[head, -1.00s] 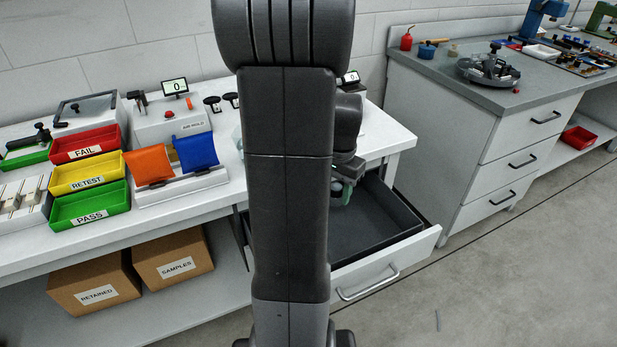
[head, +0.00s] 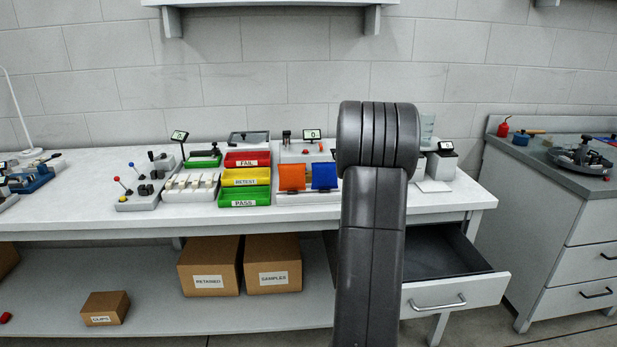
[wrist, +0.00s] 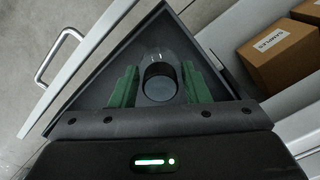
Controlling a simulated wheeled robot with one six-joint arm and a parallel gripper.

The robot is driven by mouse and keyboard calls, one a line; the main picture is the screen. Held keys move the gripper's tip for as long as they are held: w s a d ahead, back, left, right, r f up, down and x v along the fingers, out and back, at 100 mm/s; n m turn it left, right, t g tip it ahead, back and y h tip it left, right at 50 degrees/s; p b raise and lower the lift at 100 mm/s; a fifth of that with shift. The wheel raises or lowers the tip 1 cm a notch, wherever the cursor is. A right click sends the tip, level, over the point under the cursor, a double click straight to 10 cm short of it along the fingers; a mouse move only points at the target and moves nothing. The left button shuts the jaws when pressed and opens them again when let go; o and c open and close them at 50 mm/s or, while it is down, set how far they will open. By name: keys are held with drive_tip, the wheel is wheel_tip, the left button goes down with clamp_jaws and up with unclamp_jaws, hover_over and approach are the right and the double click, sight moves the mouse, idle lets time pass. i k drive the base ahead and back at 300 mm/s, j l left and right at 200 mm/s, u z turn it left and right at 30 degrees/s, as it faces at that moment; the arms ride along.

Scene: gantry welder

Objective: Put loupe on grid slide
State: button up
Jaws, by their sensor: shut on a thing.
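In the wrist view, my gripper (wrist: 160,82) has its green fingers closed on the sides of the loupe (wrist: 161,77). The loupe is a clear cylinder with a dark ring around its near end. Gripper and loupe are over the open drawer (wrist: 92,85), whose dark floor shows around them. In the head view my own arm hides the gripper and the loupe; the drawer (head: 440,252) shows at the right end of the white bench. I cannot pick out the grid slide in either view.
The bench (head: 455,198) carries a red FAIL bin (head: 247,159), a yellow RETEST bin (head: 246,178) and a green PASS bin (head: 245,197). An orange flap (head: 291,177) and a blue flap (head: 324,176) stand beside them. Boxes (head: 208,267) sit on the lower shelf. A grey-topped cabinet (head: 575,235) is at right.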

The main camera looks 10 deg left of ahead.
sight(249, 135)
drive_tip(key=u, duration=0.4)
drive_tip(key=i+u, duration=0.15)
drive_tip(key=u, duration=0.65)
drive_tip(key=i+l, duration=0.05)
